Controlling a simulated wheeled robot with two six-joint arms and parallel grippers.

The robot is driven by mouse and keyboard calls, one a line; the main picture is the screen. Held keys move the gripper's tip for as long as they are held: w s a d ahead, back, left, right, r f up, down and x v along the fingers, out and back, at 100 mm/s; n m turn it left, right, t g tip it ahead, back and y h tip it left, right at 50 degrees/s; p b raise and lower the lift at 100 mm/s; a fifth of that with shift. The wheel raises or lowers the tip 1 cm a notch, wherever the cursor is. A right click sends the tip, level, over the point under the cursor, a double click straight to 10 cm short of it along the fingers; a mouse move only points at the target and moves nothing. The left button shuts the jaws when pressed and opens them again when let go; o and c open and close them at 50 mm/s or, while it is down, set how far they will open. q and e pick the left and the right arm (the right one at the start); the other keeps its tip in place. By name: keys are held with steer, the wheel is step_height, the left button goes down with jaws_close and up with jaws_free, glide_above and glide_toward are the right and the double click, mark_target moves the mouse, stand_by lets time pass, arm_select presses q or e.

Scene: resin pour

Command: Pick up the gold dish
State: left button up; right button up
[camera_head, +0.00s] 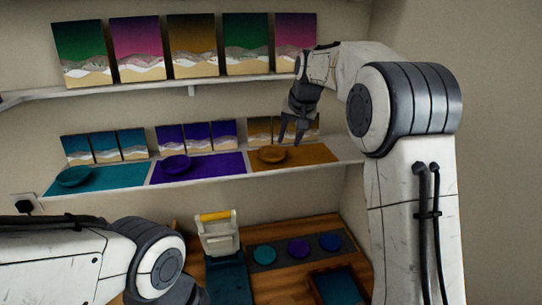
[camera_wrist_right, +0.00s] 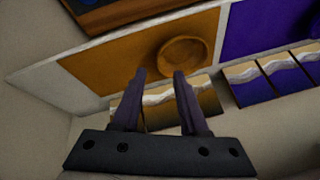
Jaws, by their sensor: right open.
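The gold dish (camera_head: 271,155) sits on an orange-gold mat (camera_head: 318,155) at the right end of the lower shelf. In the right wrist view the dish (camera_wrist_right: 183,61) lies just beyond my fingertips, on the gold mat (camera_wrist_right: 105,62). My right gripper (camera_head: 291,134) is open and empty, slightly above and to the right of the dish in the head view. Its two fingers (camera_wrist_right: 160,75) show apart in the right wrist view and do not hold the dish. My left arm comes in at lower left; its gripper is not clearly visible.
A teal dish (camera_head: 75,176) and a purple dish (camera_head: 176,163) stand on their mats along the lower shelf (camera_head: 200,182). Small pictures (camera_head: 197,136) lean behind them. The upper shelf (camera_head: 190,84) holds larger pictures. Below is a wooden table (camera_head: 290,281) with several coloured items.

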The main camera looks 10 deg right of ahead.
mark_target(285, 154)
steer(key=x, duration=0.1)
steer(key=p+x, duration=0.2)
steer(key=x, duration=0.1)
steer(key=shift+s+f, duration=0.25)
steer(key=shift+w+a+f, duration=0.1)
steer(key=shift+w+f, duration=0.15)
steer(key=shift+f, duration=0.3)
jaws_close()
stand_by(0.7)
